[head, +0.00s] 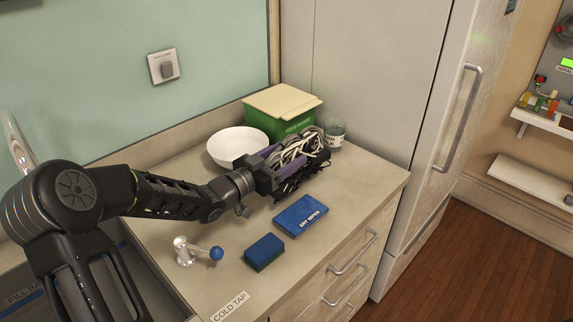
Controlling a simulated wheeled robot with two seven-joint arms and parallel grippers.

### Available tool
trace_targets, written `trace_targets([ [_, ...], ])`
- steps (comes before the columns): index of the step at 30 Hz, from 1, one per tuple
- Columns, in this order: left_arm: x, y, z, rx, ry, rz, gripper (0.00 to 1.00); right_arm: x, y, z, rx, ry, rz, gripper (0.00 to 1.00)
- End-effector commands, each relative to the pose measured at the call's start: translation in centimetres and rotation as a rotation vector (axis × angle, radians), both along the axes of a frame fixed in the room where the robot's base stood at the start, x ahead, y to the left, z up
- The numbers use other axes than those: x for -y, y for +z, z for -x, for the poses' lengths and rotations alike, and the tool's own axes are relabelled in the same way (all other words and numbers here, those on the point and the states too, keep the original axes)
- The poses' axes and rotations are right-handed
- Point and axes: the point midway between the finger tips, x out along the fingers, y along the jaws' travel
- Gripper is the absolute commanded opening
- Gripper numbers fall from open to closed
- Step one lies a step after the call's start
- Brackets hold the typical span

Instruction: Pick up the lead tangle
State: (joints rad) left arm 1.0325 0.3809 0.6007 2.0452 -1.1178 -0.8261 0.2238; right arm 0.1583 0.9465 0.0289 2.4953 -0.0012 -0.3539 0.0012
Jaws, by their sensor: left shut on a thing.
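The lead tangle (298,150) is a knot of white and dark cables over the counter, in front of the green box. My left gripper (290,168) reaches in from the left and is shut on the tangle, with its fingers along the cables. Some black strands hang low at the gripper's near side. I cannot tell whether the tangle still touches the counter. The gripper hides part of it. My right gripper is not in view.
A white bowl (236,144), a green box (293,126) and a grey jar (335,137) stand behind the tangle. A blue wipes pack (300,215), a blue sponge (264,252) and a tap (185,251) are in front. The counter's right end (372,178) is clear.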

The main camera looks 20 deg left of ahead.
Motion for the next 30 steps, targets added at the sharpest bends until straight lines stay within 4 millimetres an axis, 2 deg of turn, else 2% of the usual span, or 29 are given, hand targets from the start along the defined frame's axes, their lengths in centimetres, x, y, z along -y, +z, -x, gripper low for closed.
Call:
trace_targets([
  [1,0.1,1.3,-0.1,0.009,-0.002,-0.007,0.00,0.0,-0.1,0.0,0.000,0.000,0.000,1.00],
  [6,0.1,4.6,0.0,0.007,-0.001,-0.006,0.00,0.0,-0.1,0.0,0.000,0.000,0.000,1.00],
  [12,0.0,7.1,0.0,0.005,-0.001,-0.002,0.00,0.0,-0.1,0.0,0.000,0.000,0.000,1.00],
  [30,0.0,7.4,0.0,0.003,-0.001,0.000,0.00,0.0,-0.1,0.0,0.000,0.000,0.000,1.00],
])
